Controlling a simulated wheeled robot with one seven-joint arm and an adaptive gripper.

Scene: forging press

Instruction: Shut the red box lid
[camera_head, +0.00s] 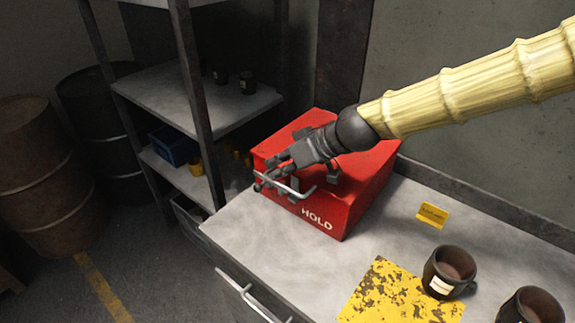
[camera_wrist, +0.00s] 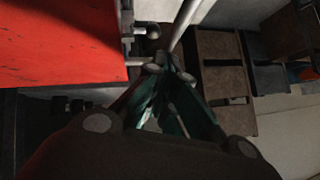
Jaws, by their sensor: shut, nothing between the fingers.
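The red box (camera_head: 362,190) with "HOLD" lettering on its front stands on the grey counter (camera_head: 300,262) against the wall. Its top looks flat and down, but my arm covers much of it, so I cannot tell whether the lid is fully shut. A grey metal handle (camera_head: 300,190) shows at its front. My gripper (camera_head: 268,182) is shut and empty, at the upper front edge of the box beside the handle. In the wrist view a red face of the box (camera_wrist: 60,45) fills the upper left, with my fingertips (camera_wrist: 160,72) close to a grey bar (camera_wrist: 184,22).
A yellow worn mat (camera_head: 385,295), a dark mug (camera_head: 449,272), a second mug (camera_head: 530,308) and a small yellow tag (camera_head: 432,214) lie right of the box. A metal shelf (camera_head: 200,100) and drums (camera_head: 45,180) stand left. A drawer handle (camera_head: 250,295) juts from the counter front.

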